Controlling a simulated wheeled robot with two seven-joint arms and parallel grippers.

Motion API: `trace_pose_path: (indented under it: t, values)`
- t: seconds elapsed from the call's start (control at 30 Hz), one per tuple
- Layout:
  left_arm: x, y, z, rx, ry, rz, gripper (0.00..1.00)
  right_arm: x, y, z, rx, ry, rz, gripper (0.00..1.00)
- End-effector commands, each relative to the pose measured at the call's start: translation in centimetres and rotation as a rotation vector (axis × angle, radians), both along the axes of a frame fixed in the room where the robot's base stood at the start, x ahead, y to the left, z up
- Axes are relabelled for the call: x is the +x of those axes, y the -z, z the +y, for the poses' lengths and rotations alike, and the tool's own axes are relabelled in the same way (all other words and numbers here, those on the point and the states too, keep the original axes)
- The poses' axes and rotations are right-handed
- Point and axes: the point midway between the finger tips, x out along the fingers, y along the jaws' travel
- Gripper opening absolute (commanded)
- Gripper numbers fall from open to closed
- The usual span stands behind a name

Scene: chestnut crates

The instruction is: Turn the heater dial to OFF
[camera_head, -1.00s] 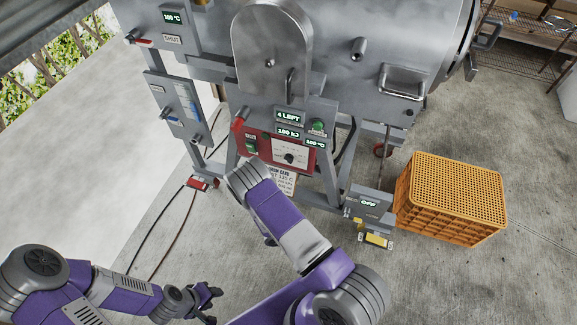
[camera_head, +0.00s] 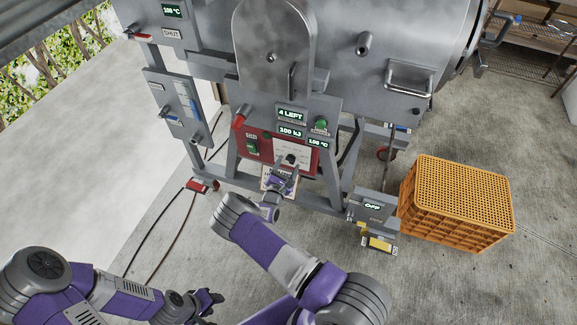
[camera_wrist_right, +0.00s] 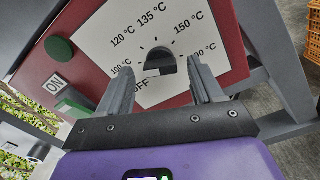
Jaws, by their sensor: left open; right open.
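The heater dial (camera_wrist_right: 160,62) is a dark round knob on a white scale plate marked OFF, 100, 120, 135, 150 °C and one more partly hidden value. It sits on the red panel (camera_wrist_right: 190,93), and in the head view the dial (camera_head: 291,158) shows just beyond my right gripper (camera_head: 284,178). In the wrist view my right gripper (camera_wrist_right: 155,78) is open, its fingers on either side of the dial's lower part. I cannot tell whether they touch it. The dial's exact setting is unclear. My left gripper (camera_head: 210,299) is open and empty, low over the floor.
A green switch (camera_wrist_right: 75,103) labelled ON and a green button (camera_wrist_right: 59,48) are left of the dial. The grey roaster drum (camera_head: 340,70) is above. A foot-level box reading OFF (camera_head: 371,206) and an orange crate (camera_head: 455,205) stand right.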

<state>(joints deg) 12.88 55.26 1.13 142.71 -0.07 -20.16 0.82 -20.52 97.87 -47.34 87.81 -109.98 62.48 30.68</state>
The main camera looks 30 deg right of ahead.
Motion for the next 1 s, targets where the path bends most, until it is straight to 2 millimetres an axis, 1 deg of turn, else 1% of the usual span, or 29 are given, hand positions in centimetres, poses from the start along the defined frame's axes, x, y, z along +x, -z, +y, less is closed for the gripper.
trace_pose_path:
  t: [0.13,0.4,0.47,0.5,0.77,0.8,1.0]
  values:
    - [0.00,0.42,0.00,0.000,0.000,0.000,0.43,0.66,0.04,-0.89,-0.002,0.002,0.000,0.66]
    - [0.00,0.38,0.01,0.000,0.000,0.000,0.43,0.75,-0.03,-1.00,-0.001,0.002,0.002,0.66]
    - [0.00,0.38,0.01,0.000,0.000,0.000,0.43,0.75,-0.03,-0.99,0.000,0.002,0.001,0.58]
    - [0.00,0.37,0.00,0.000,0.000,0.000,0.43,0.74,-0.03,-1.00,0.000,0.002,0.001,0.52]
    - [0.00,0.39,0.01,0.000,0.000,0.000,0.43,0.73,-0.01,-0.98,0.000,0.002,0.001,0.12]
    - [0.00,0.39,0.01,0.000,0.000,0.000,0.43,0.72,-0.01,-0.98,0.000,0.002,0.001,0.10]
    - [-0.01,0.35,0.00,0.000,0.000,0.000,0.43,0.72,0.00,-0.97,-0.012,0.002,0.015,0.10]
